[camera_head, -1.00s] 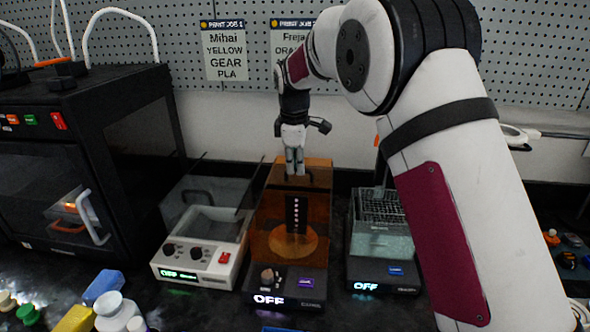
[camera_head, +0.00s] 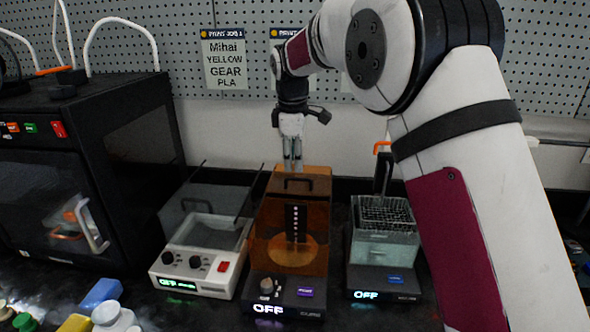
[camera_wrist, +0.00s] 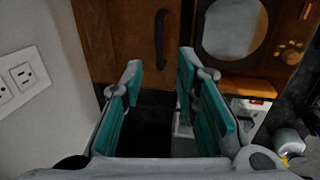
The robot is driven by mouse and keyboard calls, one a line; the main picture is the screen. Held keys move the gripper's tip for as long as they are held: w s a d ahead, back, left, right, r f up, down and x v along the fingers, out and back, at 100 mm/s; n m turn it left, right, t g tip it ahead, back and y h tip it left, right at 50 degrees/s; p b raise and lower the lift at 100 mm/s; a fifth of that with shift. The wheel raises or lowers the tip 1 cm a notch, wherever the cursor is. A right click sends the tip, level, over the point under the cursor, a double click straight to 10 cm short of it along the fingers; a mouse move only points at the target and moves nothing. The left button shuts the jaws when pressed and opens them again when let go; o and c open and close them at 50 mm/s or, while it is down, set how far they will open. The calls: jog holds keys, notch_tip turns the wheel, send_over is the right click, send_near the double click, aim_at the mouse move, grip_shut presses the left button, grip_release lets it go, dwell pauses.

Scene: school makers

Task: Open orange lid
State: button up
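The orange lid (camera_head: 268,222) is a see-through amber cover over the middle machine (camera_head: 262,285). It looks down, though I cannot tell whether it is slightly raised. A dark handle (camera_head: 299,184) is on its top. My gripper (camera_head: 292,166) is just above and behind the lid's top rear edge, apart from the handle. In the wrist view, my gripper (camera_wrist: 160,66) is open with teal finger pads and nothing between them. The handle (camera_wrist: 161,40) shows beyond the fingertips against the orange lid (camera_wrist: 125,30).
A white-framed machine (camera_head: 193,258) with a clear cover stands left, and a grey machine (camera_head: 382,280) with a wire basket stands right. A black printer (camera_head: 80,170) is far left. The pegboard wall (camera_head: 190,125) is close behind. A wall outlet (camera_wrist: 25,75) shows in the wrist view.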

notch_tip(320, 180, up, 7)
jog(key=s, duration=0.1)
jog(key=shift+s, duration=0.15)
jog(key=s+d+r+m+p, duration=0.1)
jog(key=s+d+r+m, duration=0.2)
jog(key=s, duration=0.4)
jog(key=s+d+r+m+t+p, duration=0.1)
jog(key=s+d+r+m, duration=0.2)
jog(key=s, duration=0.4)
jog(key=s+d+r+m+p, duration=0.1)
jog(key=s+d+r+m, duration=0.1)
jog(key=s+d+r, duration=0.35)
jog(key=s+d+f+m+p, duration=0.1)
jog(key=s+f+m, duration=0.1)
jog(key=s, duration=0.6)
jog(key=s+d+f+m+p, duration=0.1)
jog(key=s+f+m, duration=0.2)
jog(key=s, duration=0.6)
jog(key=s+d+f+m+t+p, duration=0.1)
jog(key=s+f, duration=0.3)
jog(key=s, duration=0.4)
jog(key=shift+s+d+m, duration=0.2)
jog(key=shift+d+m, duration=0.05)
jog(key=shift+m, duration=0.65)
